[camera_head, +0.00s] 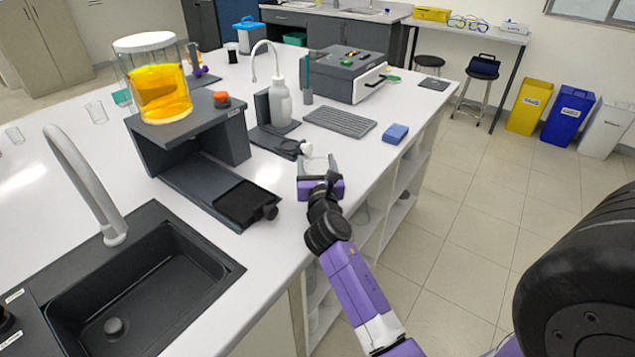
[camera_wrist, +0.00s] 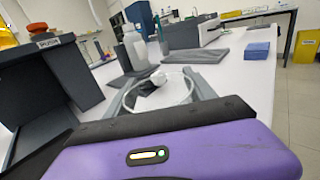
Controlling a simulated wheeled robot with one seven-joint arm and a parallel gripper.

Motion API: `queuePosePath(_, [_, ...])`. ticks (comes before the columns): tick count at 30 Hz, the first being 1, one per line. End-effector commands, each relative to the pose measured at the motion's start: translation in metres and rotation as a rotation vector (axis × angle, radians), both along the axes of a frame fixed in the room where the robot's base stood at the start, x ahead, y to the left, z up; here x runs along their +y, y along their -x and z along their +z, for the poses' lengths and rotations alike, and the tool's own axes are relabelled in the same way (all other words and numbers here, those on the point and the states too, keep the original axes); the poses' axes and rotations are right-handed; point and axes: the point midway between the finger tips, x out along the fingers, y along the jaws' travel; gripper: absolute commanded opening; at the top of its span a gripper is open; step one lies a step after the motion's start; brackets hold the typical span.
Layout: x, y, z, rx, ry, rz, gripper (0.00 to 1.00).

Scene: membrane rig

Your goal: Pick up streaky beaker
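My gripper (camera_head: 317,164) is low over the right edge of the white bench. In the wrist view its two grey fingers (camera_wrist: 161,90) are well apart. A clear round glass rim (camera_wrist: 159,112), apparently a beaker seen from above, lies between them and nearly fills the gap. I cannot tell whether the fingers press on it. Its lower part is hidden, and no streaks can be made out. Other clear glasses stand at the far left of the bench, one upright (camera_head: 97,112) and one near the left edge (camera_head: 15,137).
A dark stand (camera_head: 190,150) bears a jar of yellow liquid (camera_head: 161,90). Beyond my gripper are a white bottle (camera_head: 280,103), a keyboard-like grey pad (camera_head: 340,122), a blue block (camera_head: 395,133) and a grey machine (camera_head: 345,75). A black sink (camera_head: 150,285) is at front left.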

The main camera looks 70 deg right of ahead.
Motion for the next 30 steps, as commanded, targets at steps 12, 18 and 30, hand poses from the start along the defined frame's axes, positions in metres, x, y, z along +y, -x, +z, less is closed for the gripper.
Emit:
queuePosePath(12, [0.0, 0.0, 0.0, 0.0, 0.001, 0.0, 0.17])
queuePosePath(18, [0.0, 0.0, 0.005, 0.0, 0.001, 0.0, 0.17])
queuePosePath(30, [0.0, 0.0, 0.035, -0.001, 0.002, 0.001, 0.17])
